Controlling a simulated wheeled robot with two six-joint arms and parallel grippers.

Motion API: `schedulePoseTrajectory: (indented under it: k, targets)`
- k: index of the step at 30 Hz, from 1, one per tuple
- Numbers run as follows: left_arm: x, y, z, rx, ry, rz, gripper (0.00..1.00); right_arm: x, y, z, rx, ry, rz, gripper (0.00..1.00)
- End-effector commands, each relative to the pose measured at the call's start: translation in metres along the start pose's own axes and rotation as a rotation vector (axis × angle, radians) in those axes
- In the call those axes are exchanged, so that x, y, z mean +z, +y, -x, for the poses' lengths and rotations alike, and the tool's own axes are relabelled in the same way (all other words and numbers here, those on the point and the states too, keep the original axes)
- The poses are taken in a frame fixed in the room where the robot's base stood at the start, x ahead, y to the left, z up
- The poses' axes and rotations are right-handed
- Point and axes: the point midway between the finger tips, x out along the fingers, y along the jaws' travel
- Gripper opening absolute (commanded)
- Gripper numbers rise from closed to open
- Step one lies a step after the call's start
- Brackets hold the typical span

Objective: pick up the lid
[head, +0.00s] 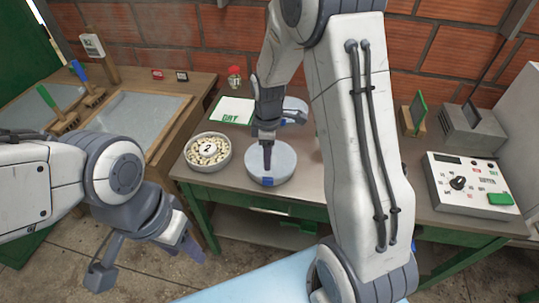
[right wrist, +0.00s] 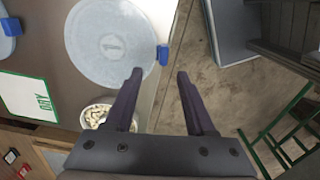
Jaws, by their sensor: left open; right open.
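A round pale grey lid (head: 284,160) marked "1" with a blue tab (head: 262,181) lies near the table's front edge. It also shows in the right wrist view (right wrist: 105,42). My right gripper (head: 267,165) points down over it, open and empty. In the right wrist view the lid's blue tab (right wrist: 163,55) shows just beyond my right fingertips, in line with the gap between them; I cannot tell the height left. My left gripper (head: 148,262) is open and empty, low at the front left, away from the lid.
A bowl of pale beans (head: 208,164) marked "2" stands left of the lid. Behind are a "DRY" card (head: 233,108) and another grey disc with a blue tab (head: 296,103), partly hidden by my arm. A control box (head: 468,182) stands at right. My right arm blocks the table's middle.

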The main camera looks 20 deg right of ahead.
Motion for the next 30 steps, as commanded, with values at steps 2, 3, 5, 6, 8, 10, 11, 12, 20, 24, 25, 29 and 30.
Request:
schedulePoseTrajectory:
  k: [2,3,5,6,8,10,11,12,20,24,25,29,30]
  targets:
    - [0.000,0.000,0.002,0.000,0.000,0.000,0.50,0.001,-0.003,-0.015,-0.007,-0.003,0.001,0.55]
    - [0.000,0.000,0.003,0.000,0.000,0.000,0.50,0.000,-0.002,-0.020,-0.006,-0.003,0.001,0.55]
    - [0.000,0.000,0.004,0.000,0.000,0.000,0.50,0.000,-0.003,-0.028,-0.006,-0.002,0.000,0.55]
    - [0.000,0.000,0.005,0.000,0.000,0.000,0.50,0.000,-0.002,-0.031,-0.004,-0.002,0.000,0.55]
    - [0.000,0.000,0.005,0.000,0.000,0.000,0.50,0.000,-0.003,-0.035,-0.004,-0.001,0.000,0.55]
    - [0.000,0.001,0.007,0.000,0.000,0.000,0.50,0.000,-0.003,-0.038,-0.003,-0.001,-0.001,0.55]
    - [0.000,0.001,0.008,0.000,0.000,0.000,0.50,0.000,-0.004,-0.041,-0.004,-0.002,-0.001,0.55]
    - [0.000,0.001,0.011,0.000,0.000,0.000,0.50,0.000,-0.005,-0.045,-0.006,-0.002,-0.001,0.55]
    - [-0.001,0.002,0.023,0.000,0.000,0.001,0.50,0.000,-0.008,-0.080,-0.005,-0.002,-0.002,0.55]
    - [-0.001,0.002,0.023,0.000,0.000,0.001,0.50,0.000,-0.007,-0.088,-0.003,-0.001,-0.002,0.55]
    - [-0.001,0.002,0.023,0.000,0.000,0.001,0.50,0.000,-0.007,-0.088,-0.002,0.000,-0.002,0.55]
    - [-0.001,0.002,0.023,0.000,0.000,0.001,0.50,0.000,-0.007,-0.088,-0.001,0.000,-0.002,0.55]
    - [-0.001,0.002,0.023,0.000,0.000,0.001,0.50,0.000,-0.007,-0.088,-0.001,0.000,-0.002,0.55]
